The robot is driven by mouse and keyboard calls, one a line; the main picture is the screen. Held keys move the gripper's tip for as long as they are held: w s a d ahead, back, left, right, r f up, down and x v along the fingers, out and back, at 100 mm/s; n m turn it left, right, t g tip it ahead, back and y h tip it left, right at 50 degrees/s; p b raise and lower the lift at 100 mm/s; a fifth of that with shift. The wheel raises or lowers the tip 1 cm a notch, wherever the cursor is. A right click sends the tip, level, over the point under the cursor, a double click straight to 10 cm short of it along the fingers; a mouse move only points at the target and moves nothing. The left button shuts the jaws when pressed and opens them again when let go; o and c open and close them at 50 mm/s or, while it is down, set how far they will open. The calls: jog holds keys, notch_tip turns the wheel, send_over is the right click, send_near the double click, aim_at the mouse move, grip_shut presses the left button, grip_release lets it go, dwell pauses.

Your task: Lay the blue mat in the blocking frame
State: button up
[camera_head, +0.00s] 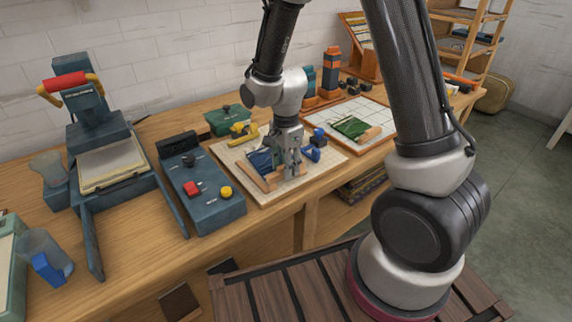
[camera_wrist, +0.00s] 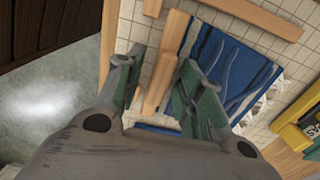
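The blue mat (camera_wrist: 225,65), dark blue with lighter wavy stripes and a pale fringe, lies on a beige gridded board (camera_head: 240,155). In the head view the mat (camera_head: 260,160) is partly covered by my gripper. A wooden bar (camera_wrist: 165,55) lies along the mat's left edge in the wrist view. My gripper (camera_wrist: 161,65) is low over the board, its fingers apart on either side of this bar. A gap shows between the left finger and the bar. Which board is the blocking frame I cannot tell for certain.
A white gridded board (camera_head: 375,112) with a green mat (camera_head: 351,127) lies to the right. A yellow tool (camera_head: 242,132) and a blue clamp (camera_head: 313,153) sit on the beige board. A control box (camera_head: 205,190) with red and yellow knobs stands left of it.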

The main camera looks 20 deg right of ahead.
notch_tip(320, 180, up, 11)
jog(key=s+d+r+n+t, duration=0.2)
jog(key=s+d+r+n, duration=0.5)
jog(key=r, duration=0.4)
jog(key=s+d+r+n+t, duration=0.2)
jog(key=s+d+r+n, duration=0.2)
jog(key=s+d+n, duration=0.3)
jog(key=s+d, duration=0.1)
jog(key=s, duration=0.4)
